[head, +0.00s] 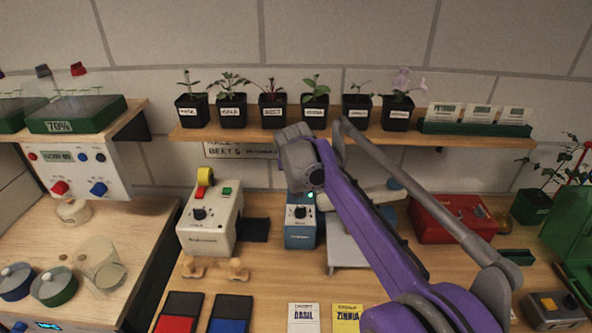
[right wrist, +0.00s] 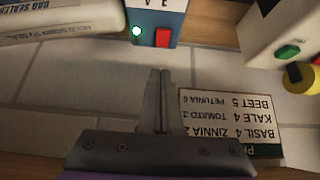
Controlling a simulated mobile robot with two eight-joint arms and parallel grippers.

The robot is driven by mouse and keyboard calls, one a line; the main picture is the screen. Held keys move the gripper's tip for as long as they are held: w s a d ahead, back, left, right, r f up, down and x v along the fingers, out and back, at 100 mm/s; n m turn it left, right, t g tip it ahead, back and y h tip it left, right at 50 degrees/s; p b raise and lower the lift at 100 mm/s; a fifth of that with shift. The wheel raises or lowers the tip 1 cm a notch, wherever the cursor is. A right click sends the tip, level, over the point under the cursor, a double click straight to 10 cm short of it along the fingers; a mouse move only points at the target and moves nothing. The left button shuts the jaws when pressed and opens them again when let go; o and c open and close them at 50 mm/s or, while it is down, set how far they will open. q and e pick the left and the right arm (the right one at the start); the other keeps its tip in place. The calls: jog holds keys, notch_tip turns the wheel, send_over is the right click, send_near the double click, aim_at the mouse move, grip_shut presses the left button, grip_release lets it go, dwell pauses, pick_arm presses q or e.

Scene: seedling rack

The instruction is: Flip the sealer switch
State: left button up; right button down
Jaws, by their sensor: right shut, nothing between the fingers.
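A blue box (head: 300,235) stands on the bench. In the right wrist view, which is upside down, the blue box (right wrist: 150,8) carries a red rocker switch (right wrist: 163,38) and a lit green lamp (right wrist: 137,31). A pale bar (right wrist: 60,20) labelled as a sealer lies beside it; its pale body (head: 362,199) shows partly behind my right arm in the head view. My right gripper (right wrist: 160,73) is shut and empty, its fingertips just short of the red switch in the picture. In the head view my arm hides the switch.
A white machine (head: 208,222) with a green button and yellow roll stands left of the blue box. A red box (head: 452,219) is at right. A shelf (head: 245,134) with potted seedlings runs above. Seed packets (head: 303,318) lie in front.

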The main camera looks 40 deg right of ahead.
jog(key=x, duration=0.3)
jog(key=shift+w+f, duration=0.1)
jog(key=shift+f, duration=0.25)
notch_tip(320, 180, down, 2)
jog(key=shift+a+f, duration=0.15)
jog(key=shift+s+f, duration=0.3)
jog(key=shift+f, duration=0.25)
